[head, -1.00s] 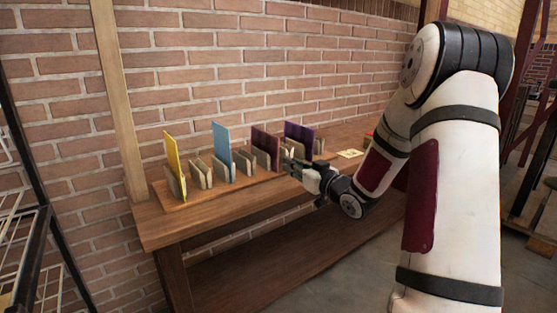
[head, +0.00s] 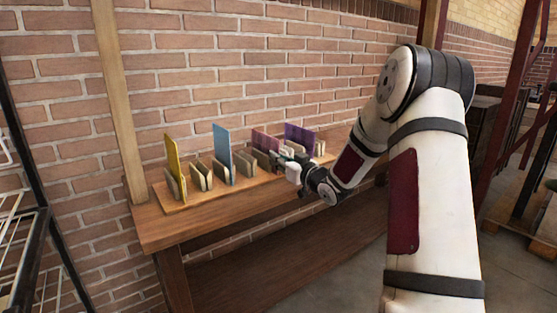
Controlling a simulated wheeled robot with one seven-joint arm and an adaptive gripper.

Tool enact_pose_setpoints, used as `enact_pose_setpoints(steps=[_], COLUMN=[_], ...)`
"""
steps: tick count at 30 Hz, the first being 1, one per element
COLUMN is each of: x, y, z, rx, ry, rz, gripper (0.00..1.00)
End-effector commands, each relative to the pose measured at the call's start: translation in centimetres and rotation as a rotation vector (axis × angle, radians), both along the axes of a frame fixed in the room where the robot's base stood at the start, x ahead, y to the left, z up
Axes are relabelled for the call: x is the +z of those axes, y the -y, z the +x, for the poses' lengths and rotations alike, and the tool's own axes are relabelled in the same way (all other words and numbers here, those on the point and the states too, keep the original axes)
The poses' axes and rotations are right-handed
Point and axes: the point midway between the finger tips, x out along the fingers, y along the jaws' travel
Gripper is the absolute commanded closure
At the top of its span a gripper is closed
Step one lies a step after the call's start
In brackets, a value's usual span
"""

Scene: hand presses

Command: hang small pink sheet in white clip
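In the head view a wooden board on the table holds a row of pale clips (head: 200,177) with upright sheets. A mauve-pink sheet (head: 266,141) stands in the row between a blue sheet and a purple sheet; I cannot tell if it is the small pink sheet. No clip stands out clearly as the white one. My gripper (head: 284,162) is at the front of the row, just right of and below the mauve-pink sheet. Its fingers are tiny and blend with the clips, so their opening and any held thing cannot be told.
A yellow sheet (head: 174,165) and the blue sheet (head: 222,150) stand left of my gripper, and the purple sheet (head: 300,139) stands behind it. A brick wall (head: 240,60) rises behind the table (head: 160,232). My arm hides the table's right part.

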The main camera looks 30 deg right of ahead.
Motion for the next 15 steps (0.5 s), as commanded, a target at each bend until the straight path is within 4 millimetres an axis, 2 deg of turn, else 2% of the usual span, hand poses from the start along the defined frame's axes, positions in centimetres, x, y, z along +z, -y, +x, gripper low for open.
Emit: enact_pose_setpoints(steps=[1,4,5,11,15], x=[-0.01,-0.01,-0.01,0.01,0.97], y=[-0.01,-0.01,-0.01,0.01,0.03], z=[-0.01,-0.01,-0.01,-0.03,-0.03], rx=[0.000,0.000,0.000,0.000,-0.001], ry=[0.000,0.000,0.000,0.000,0.000], rz=[0.000,0.000,0.000,0.000,0.000], gripper=[0.88,0.99,1.00,1.00,1.00])
